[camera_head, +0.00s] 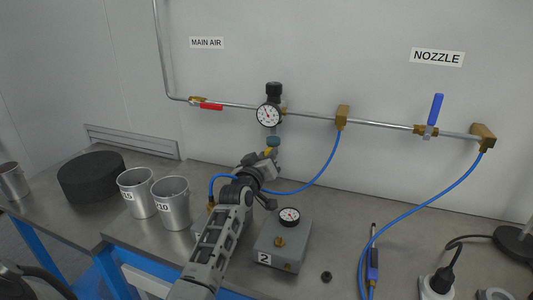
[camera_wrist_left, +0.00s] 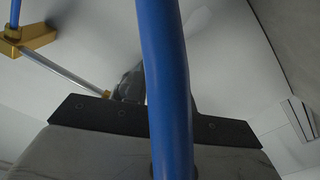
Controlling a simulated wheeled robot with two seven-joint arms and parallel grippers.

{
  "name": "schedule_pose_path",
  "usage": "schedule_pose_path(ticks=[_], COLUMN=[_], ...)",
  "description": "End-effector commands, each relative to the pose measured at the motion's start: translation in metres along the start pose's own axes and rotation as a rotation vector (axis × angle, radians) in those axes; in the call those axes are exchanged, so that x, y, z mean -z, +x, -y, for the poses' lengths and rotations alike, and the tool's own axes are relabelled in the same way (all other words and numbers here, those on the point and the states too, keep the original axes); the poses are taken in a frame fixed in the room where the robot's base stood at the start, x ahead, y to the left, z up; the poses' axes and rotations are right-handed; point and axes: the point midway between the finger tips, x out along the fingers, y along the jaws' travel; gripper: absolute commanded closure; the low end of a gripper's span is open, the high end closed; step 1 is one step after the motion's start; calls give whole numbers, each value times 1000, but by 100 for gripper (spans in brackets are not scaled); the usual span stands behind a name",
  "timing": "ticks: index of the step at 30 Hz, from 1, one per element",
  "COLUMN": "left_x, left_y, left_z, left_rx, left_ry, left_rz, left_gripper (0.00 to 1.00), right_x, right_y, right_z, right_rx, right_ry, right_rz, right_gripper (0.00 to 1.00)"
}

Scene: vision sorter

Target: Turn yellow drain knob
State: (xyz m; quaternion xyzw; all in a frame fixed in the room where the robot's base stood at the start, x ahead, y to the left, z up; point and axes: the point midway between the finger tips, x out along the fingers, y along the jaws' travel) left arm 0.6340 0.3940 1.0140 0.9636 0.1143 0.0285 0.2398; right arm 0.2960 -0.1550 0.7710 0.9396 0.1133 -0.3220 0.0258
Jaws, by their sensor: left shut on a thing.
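The yellow drain knob (camera_head: 268,151) shows as a small yellow patch under the teal bowl (camera_head: 273,141) of the regulator, below the round pressure gauge (camera_head: 268,115). My left gripper (camera_head: 271,157) reaches up to it from below and is shut on it. The fingers cover most of the knob, so its turn angle cannot be read. In the left wrist view, a blue hose (camera_wrist_left: 168,80) crosses in front of the camera and hides the fingertips and the knob. My right gripper is not in view.
A metal pipe (camera_head: 384,124) runs along the wall, with a red-handled valve (camera_head: 210,106) and a blue-handled nozzle valve (camera_head: 434,112). The blue hose (camera_head: 323,168) loops close behind my left wrist. Grey box 2 (camera_head: 270,240) and metal cups (camera_head: 172,207) stand on the bench nearby.

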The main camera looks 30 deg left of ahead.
Motion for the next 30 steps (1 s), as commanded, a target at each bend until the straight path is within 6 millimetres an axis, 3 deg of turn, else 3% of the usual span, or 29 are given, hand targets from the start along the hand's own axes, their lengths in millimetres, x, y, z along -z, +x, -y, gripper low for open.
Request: schedule_pose_path(ticks=[15, 30], left_x=[-1, -2], left_y=[0, 0], left_z=[1, 1], left_rx=[1, 1], left_ry=[-460, -672], left_rz=[1, 3], left_gripper=[98, 98], right_x=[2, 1], right_y=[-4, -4], right_z=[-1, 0], right_rx=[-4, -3], right_ry=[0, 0], right_rz=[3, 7], right_gripper=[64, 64])
